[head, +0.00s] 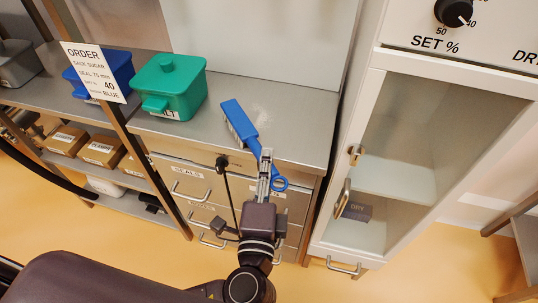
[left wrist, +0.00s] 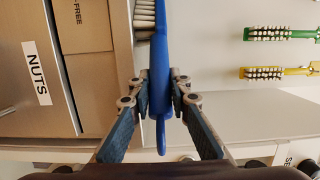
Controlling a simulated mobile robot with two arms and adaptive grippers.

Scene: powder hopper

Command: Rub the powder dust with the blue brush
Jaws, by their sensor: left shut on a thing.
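The blue brush (head: 238,122) is over the steel counter (head: 300,119), its head tilted to the upper left and its ring-ended handle toward me. My left gripper (head: 265,165) is shut on the brush's handle. The left wrist view shows the blue handle (left wrist: 160,85) between the two fingers, with pale bristles (left wrist: 144,14) at the top. The powder dust (head: 263,106) is a faint pale smear on the counter just right of the brush head. I cannot tell whether the bristles touch the counter. My right gripper is not in view.
A green lidded bin (head: 175,85) stands left of the brush, with a blue bin (head: 90,76) beyond a post. Drawers (head: 180,176) are below the counter. A glass-door cabinet (head: 400,130) stands on the right. Green (left wrist: 283,33) and yellow (left wrist: 280,72) brushes show in the left wrist view.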

